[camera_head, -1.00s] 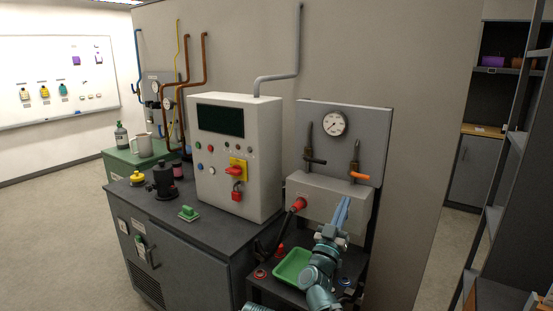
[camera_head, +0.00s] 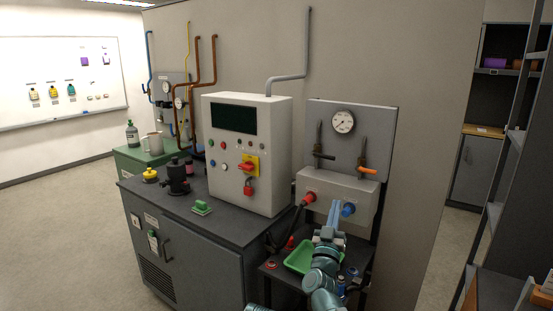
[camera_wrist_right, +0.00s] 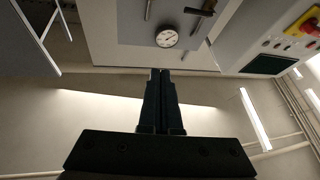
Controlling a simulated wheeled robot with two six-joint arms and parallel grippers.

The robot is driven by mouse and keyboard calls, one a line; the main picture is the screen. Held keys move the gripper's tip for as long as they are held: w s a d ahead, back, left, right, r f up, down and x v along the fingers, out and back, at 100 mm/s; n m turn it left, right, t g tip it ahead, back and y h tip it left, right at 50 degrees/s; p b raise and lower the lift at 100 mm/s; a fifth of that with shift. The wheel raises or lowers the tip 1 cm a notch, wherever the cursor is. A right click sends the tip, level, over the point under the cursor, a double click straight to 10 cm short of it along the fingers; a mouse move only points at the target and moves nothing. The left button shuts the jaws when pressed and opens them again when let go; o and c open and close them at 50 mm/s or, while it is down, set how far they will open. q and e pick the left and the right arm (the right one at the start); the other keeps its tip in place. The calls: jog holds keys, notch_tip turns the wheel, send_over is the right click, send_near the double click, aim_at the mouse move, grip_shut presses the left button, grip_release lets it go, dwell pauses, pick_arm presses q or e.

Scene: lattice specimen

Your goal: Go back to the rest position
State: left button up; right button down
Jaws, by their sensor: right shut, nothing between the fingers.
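My right gripper (camera_head: 333,212) is in front of the light grey valve box (camera_head: 338,190) in the head view, above the small dark stand. Its two fingers are together with nothing between them. In the right wrist view the shut fingers (camera_wrist_right: 161,80) point toward the wall panel with the round gauge (camera_wrist_right: 167,38). My right arm rises from the bottom of the head view, partly over a green tray (camera_head: 298,259). My left gripper is not in view.
The control cabinet (camera_head: 270,150) stands to the left on a dark bench (camera_head: 215,233). A shelf rack (camera_head: 505,170) is at the right. Open floor lies at the left.

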jog(key=w+a+f+n+g+y, duration=0.1)
jog(key=a+f+n+g+y, duration=0.4)
jog(key=f+y, duration=0.5)
jog(key=s+a+f+g, duration=0.1)
jog(key=s+f+g, duration=0.3)
jog(key=f, duration=0.4)
jog(key=s+f+g, duration=0.4)
jog(key=s+f, duration=0.1)
jog(key=f, duration=0.2)
jog(key=s+d+f+m+g+h, duration=0.1)
jog(key=s+d+f+m+g, duration=0.2)
jog(key=s, duration=0.4)
jog(key=s+d+f+g+h, duration=0.1)
jog(key=s+d+f+g, duration=0.3)
jog(key=s, duration=0.4)
jog(key=s+a+r+n+g+h+p, duration=0.1)
jog(key=s+a+r+p, duration=0.1)
jog(key=a, duration=0.4)
jog(key=s+a+r+n+g+p, duration=0.1)
jog(key=s+a+r+n+p, duration=0.1)
jog(key=s+a, duration=0.2)
jog(key=shift+a+r+n+h, duration=0.3)
jog(key=shift+a+h, duration=0.1)
jog(key=shift+a, duration=0.45)
